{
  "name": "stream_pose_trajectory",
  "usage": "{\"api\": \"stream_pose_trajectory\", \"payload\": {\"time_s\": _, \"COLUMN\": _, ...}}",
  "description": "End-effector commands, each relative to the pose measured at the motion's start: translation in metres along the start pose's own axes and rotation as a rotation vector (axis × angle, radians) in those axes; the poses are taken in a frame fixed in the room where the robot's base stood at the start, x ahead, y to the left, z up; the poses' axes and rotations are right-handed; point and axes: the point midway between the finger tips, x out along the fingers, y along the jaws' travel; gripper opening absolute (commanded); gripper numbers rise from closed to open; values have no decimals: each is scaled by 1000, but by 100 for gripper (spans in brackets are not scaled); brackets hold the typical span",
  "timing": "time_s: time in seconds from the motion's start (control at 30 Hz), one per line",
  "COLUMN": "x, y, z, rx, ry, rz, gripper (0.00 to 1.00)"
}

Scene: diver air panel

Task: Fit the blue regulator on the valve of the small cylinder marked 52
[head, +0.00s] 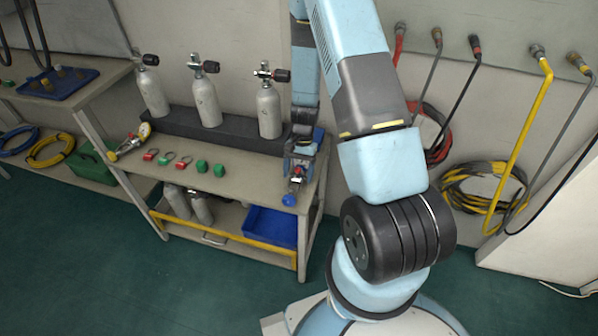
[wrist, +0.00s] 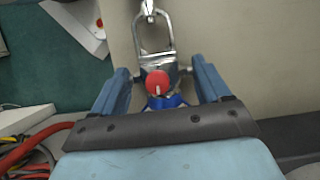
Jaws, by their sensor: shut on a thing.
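My gripper (head: 298,168) is at the right end of the bench, to the right of the cylinders. In the wrist view my gripper (wrist: 161,80) is shut on the blue regulator (wrist: 158,62), a metal body with a yoke loop, a red round face and some blue beneath. In the head view a blue ball-shaped part of the regulator (head: 289,200) shows below the fingers, apart from any valve. Three small grey cylinders, left (head: 153,93), middle (head: 206,102) and right (head: 269,112), stand upright with black-knobbed valves. Their markings are too small to read, so I cannot tell which is 52.
A dark rack (head: 185,128) holds the cylinders along the back of the bench (head: 235,172). A gauge assembly (head: 130,143) and several red and green fittings (head: 203,166) lie in front. A blue bin (head: 270,226) is on the lower shelf. Hoses (head: 520,130) hang at the right.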

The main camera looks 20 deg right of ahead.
Motion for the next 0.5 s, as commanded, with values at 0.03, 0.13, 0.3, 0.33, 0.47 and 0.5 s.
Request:
{"api": "stream_pose_trajectory", "payload": {"time_s": 0.03, "x": 0, "y": 0, "z": 0, "rx": 0, "ry": 0, "rz": 0, "gripper": 19}}
{"api": "stream_pose_trajectory", "payload": {"time_s": 0.13, "x": 1, "y": 0, "z": -1, "rx": 0, "ry": 0, "rz": 0, "gripper": 19}}
{"api": "stream_pose_trajectory", "payload": {"time_s": 0.3, "x": 2, "y": 0, "z": -1, "rx": 0, "ry": 0, "rz": -1, "gripper": 88}}
{"api": "stream_pose_trajectory", "payload": {"time_s": 0.33, "x": 2, "y": 0, "z": -1, "rx": 0, "ry": 0, "rz": -1, "gripper": 91}}
{"api": "stream_pose_trajectory", "payload": {"time_s": 0.47, "x": 2, "y": 0, "z": -1, "rx": 0, "ry": 0, "rz": 0, "gripper": 100}}
{"api": "stream_pose_trajectory", "payload": {"time_s": 0.5, "x": 2, "y": 0, "z": -1, "rx": 0, "ry": 0, "rz": 0, "gripper": 100}}
